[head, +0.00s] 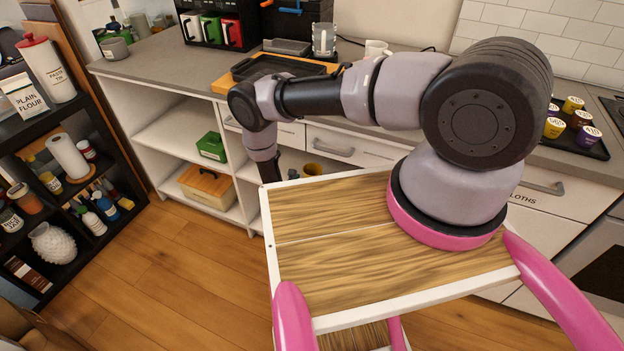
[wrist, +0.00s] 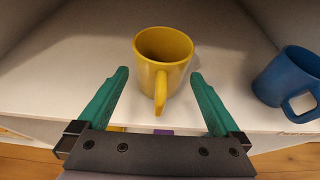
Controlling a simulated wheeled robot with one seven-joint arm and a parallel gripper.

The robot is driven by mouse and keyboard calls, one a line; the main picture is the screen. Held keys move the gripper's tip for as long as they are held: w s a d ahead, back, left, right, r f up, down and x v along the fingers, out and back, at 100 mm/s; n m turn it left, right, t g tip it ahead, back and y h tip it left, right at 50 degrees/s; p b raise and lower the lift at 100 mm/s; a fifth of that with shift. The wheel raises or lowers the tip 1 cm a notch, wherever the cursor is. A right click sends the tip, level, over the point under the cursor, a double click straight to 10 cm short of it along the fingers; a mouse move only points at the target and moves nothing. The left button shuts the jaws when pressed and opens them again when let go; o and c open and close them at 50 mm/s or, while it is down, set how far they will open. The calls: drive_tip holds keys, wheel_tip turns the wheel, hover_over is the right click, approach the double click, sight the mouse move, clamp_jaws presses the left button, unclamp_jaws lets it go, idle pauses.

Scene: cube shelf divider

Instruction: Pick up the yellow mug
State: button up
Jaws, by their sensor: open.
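The yellow mug (wrist: 165,62) stands upright on a white shelf (wrist: 60,85) in the wrist view, its handle pointing toward me. My gripper (wrist: 160,77) is open, with one green finger to the left of the mug's handle and one to the right. The mug's body is just beyond the fingertips, and nothing is held. In the head view a small part of the yellow mug (head: 313,169) shows in the cabinet above my wooden top.
A blue mug (wrist: 288,78) stands on the same shelf to the right, near my right finger. Shelf walls rise at both sides. In the head view a green box (head: 211,147) and a wooden-lidded crate (head: 205,187) sit in the compartments to the left.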

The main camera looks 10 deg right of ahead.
sight(316, 173)
drive_tip(key=x, duration=0.5)
drive_tip(key=shift+w+d, duration=0.1)
drive_tip(key=shift+d, duration=0.05)
drive_tip(key=shift+r, duration=0.1)
drive_tip(key=shift+c, duration=0.3)
drive_tip(key=c, duration=1.3)
drive_tip(key=shift+r, duration=0.1)
